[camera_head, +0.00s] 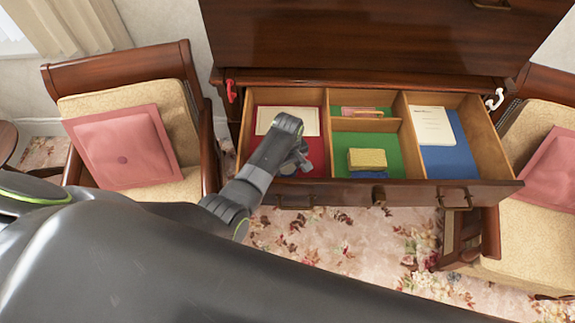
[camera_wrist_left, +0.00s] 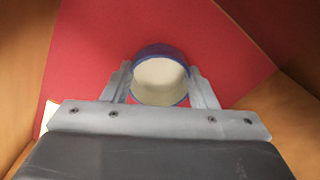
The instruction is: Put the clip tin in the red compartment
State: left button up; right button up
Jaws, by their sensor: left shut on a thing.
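The clip tin (camera_wrist_left: 160,82), round with a cream top and a dark blue rim, sits between the two fingers of my left gripper in the left wrist view. My left gripper (camera_head: 296,165) is shut on it, inside or just over the red compartment (camera_head: 317,155) at the left of the open drawer. The red floor (camera_wrist_left: 95,45) shows around the tin; I cannot tell whether the tin touches it. In the head view the tin is hidden by my left arm and gripper. My right gripper is not in view.
A cream paper (camera_head: 307,121) lies at the back of the red compartment. The green compartment (camera_head: 380,140) holds a yellow block (camera_head: 367,160). The blue compartment (camera_head: 449,150) holds a white booklet (camera_head: 432,126). Wooden dividers separate them. Cushioned chairs flank the drawer.

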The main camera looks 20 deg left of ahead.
aim_at(288, 172)
pick_arm(q)
jog(key=shift+f, duration=0.2)
jog(key=o, duration=1)
jog(key=shift+r, duration=0.1)
jog(key=shift+r, duration=0.15)
notch_tip(288, 172, up, 12)
jog(key=shift+b, duration=0.3)
jog(key=shift+d, duration=0.1)
